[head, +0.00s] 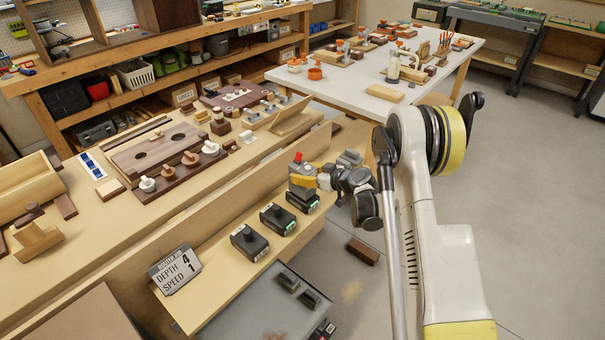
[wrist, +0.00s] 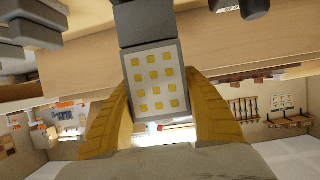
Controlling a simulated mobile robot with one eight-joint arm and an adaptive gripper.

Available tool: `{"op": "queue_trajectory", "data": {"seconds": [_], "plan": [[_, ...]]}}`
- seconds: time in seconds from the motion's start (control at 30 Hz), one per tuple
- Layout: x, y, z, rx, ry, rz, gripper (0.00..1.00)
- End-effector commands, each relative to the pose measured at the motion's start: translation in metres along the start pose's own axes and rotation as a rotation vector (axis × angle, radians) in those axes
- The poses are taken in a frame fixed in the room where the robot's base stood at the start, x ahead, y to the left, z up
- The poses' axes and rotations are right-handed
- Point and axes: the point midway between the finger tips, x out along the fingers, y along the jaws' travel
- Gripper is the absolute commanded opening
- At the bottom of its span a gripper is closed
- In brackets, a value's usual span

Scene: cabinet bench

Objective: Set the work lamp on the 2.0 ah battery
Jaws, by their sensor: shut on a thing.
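The work lamp (head: 302,181) is a grey block with a red part on top and, in the wrist view, a pale panel of yellow dots (wrist: 155,82). My gripper (head: 323,181) is shut on it; the yellow fingers press both sides of the lamp in the wrist view (wrist: 158,95). The lamp is upright, directly over the farthest of three dark batteries (head: 303,204) on the lower shelf. I cannot tell whether it touches that battery. The middle battery (head: 278,218) and the nearest battery (head: 249,241) have bare tops. Their capacity labels are too small to read.
A "DEPTH 4 SPEED 1" sign (head: 174,269) stands at the shelf's near end. A raised wooden board (head: 200,222) runs behind the batteries. The bench (head: 85,262) holds wooden parts and knobs. A brown block (head: 362,251) lies below, right of the shelf, with open floor beyond.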

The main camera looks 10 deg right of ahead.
Motion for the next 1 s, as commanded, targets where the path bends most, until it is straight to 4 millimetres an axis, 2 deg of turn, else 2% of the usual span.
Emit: {"op": "queue_trajectory", "data": {"seconds": [0.77,0.8,0.83,1.0], "plan": [[0.005,0.0,0.011,0.0,0.001,0.0,0.1],[0.005,0.0,0.011,0.0,0.001,0.0,0.54],[0.005,0.0,0.011,0.0,0.001,0.0,0.59],[0.005,0.0,0.011,0.0,0.0,0.0,0.59]]}}
